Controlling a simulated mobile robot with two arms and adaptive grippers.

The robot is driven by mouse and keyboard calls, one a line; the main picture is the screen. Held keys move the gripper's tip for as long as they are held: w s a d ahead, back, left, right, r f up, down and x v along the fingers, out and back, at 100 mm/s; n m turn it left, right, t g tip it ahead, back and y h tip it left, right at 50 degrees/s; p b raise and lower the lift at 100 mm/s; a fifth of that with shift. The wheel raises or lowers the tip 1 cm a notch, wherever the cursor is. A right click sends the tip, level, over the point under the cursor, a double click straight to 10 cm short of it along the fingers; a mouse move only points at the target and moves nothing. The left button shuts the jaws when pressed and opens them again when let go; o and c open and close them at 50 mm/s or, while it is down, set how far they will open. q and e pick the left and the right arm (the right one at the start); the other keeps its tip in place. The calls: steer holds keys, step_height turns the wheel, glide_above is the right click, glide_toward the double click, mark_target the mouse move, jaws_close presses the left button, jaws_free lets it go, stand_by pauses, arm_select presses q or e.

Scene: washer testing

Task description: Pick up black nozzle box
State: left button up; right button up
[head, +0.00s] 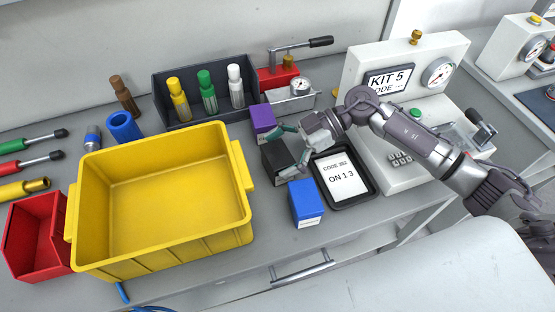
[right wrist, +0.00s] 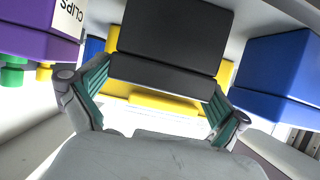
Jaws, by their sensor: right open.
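The black box (head: 276,160) stands on the bench between a purple box (head: 263,121) and a blue box (head: 305,203). My right gripper (head: 281,152) is open at the black box, with one finger on its far side and one on its near side. In the right wrist view the black box (right wrist: 172,38) is straight ahead, its lower part between the tips of the open right gripper (right wrist: 160,78). Contact cannot be told. Any label on it is unreadable. My left gripper is out of view.
A big yellow bin (head: 165,195) stands to the left, empty. A black tray with a code card (head: 342,176) lies right of the black box. A dark rack (head: 160,92) with colored bottles stands behind. A kit tester (head: 405,75) stands at right.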

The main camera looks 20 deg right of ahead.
steer(key=c, duration=1.1)
